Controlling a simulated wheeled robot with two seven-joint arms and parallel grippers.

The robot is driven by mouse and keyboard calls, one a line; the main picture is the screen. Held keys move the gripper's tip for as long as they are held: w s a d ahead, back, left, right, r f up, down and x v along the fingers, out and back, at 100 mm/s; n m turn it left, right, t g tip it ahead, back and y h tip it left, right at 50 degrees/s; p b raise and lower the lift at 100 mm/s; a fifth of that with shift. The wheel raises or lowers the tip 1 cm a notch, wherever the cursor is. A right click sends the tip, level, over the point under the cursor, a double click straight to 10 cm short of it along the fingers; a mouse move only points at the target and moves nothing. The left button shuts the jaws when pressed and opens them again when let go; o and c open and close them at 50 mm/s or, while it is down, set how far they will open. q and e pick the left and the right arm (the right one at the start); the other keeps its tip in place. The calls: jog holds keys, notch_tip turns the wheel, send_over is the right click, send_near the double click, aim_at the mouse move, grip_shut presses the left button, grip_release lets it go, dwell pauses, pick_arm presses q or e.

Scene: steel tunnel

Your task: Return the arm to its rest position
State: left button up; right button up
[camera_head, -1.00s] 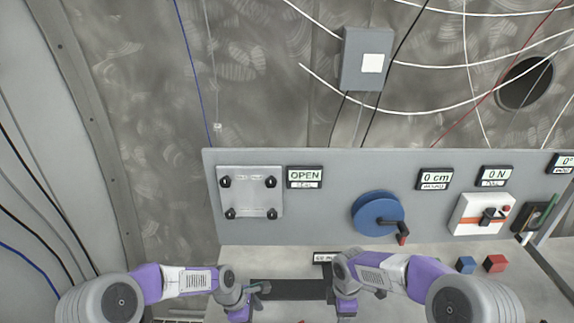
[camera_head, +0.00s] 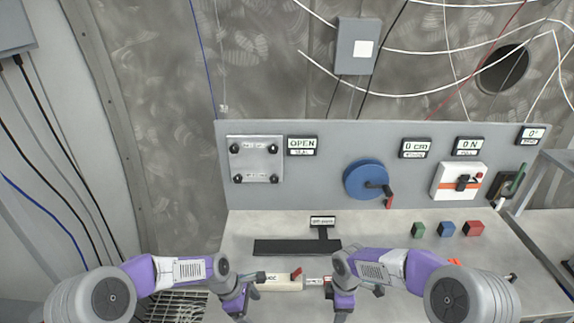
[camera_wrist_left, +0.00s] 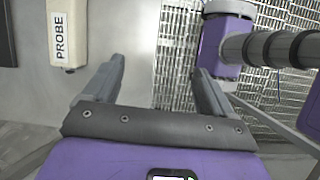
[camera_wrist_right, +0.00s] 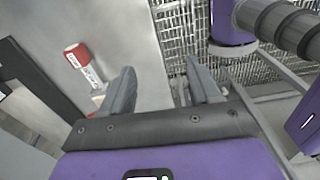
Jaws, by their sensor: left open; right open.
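My left arm comes in from the left in the head view, bent, with its gripper (camera_head: 238,303) over the front edge of the bench. In the left wrist view the left gripper (camera_wrist_left: 160,75) has its two fingers wide apart with nothing between them. My right arm comes in from the right, with its gripper (camera_head: 345,303) pointing down near the bench front. In the right wrist view the right gripper (camera_wrist_right: 165,85) is open and empty, partly over floor grating.
A cream probe (camera_wrist_left: 62,35) lies on the bench (camera_head: 400,235) beside the left gripper. A red-capped item (camera_wrist_right: 78,55) lies near the right gripper. Small green, blue and red blocks (camera_head: 473,228) sit at the right. The upright panel (camera_head: 325,185) stands behind, with a blue wheel (camera_head: 366,178).

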pick_arm(q)
jog(key=s+f+m, duration=1.5)
jog(key=s+f, duration=0.2)
jog(key=s, duration=0.2)
pick_arm(e)
jog(key=s+a+f+m+y, duration=0.2)
jog(key=s+f+m, duration=0.7)
jog(key=s+m, duration=0.1)
jog(key=s+a+f+m+y, duration=0.2)
jog(key=s+a+f+m, duration=0.1)
jog(key=s+f+m, duration=0.65)
pick_arm(q)
notch_tip(320, 180, down, 6)
jog(key=b, duration=0.6)
jog(key=shift+w+d+f+t, duration=0.2)
jog(key=shift+w+d+t, duration=0.05)
jog(key=shift+t, duration=0.05)
pick_arm(e)
notch_tip(320, 180, down, 6)
jog(key=w, duration=0.1)
jog(key=shift+d+t, duration=0.2)
jog(key=shift+t, duration=0.1)
jog(key=shift+w+m, duration=0.1)
jog(key=shift+m, duration=0.15)
